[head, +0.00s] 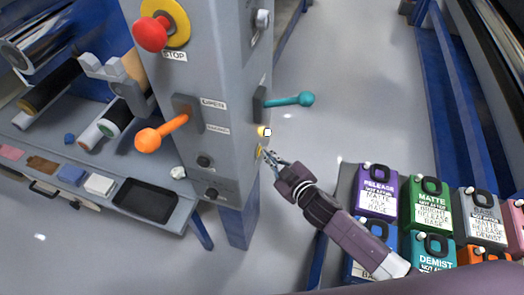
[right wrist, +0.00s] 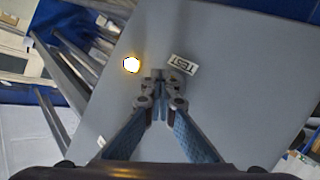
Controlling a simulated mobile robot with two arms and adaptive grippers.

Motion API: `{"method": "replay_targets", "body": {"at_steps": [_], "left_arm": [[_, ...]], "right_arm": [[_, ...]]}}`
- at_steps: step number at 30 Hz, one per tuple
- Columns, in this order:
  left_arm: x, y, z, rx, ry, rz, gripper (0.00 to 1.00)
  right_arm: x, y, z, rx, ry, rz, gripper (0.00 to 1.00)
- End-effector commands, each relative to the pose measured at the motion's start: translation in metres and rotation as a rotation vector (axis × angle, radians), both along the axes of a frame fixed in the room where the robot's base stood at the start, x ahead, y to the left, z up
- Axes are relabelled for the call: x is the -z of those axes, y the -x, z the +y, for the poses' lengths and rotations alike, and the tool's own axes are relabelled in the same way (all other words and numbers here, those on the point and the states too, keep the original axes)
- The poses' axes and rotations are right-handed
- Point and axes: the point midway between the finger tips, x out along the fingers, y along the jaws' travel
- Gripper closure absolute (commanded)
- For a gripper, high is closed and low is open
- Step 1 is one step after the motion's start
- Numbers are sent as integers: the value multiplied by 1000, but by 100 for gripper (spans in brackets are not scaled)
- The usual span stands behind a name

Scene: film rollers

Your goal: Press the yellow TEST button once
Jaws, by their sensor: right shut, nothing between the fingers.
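The TEST button (right wrist: 131,64) shows in the right wrist view as a bright white disc with a yellow rim on the grey panel face. The white TEST label (right wrist: 183,64) is to its right. In the head view the yellow button (head: 262,131) sits on the right side face of the grey column, below the teal lever. My right gripper (head: 270,156) is shut and empty, close to that face and just below the button. In the right wrist view its fingertips (right wrist: 159,76) lie right of and slightly below the button, apart from it. My left gripper is not in view.
The teal lever (head: 291,100) sticks out above the button. The column's front carries a red STOP knob (head: 150,34) and an orange lever (head: 163,132). Several labelled jugs (head: 376,190) stand at the lower right. Open floor (head: 350,90) lies right of the column.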

Motion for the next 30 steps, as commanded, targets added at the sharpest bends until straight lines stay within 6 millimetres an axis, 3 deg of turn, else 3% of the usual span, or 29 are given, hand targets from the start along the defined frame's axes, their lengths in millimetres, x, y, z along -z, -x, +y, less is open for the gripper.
{"method": "replay_targets", "body": {"at_steps": [30], "left_arm": [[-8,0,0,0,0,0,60]], "right_arm": [[-1,9,-21,-1,0,-1,100]]}}
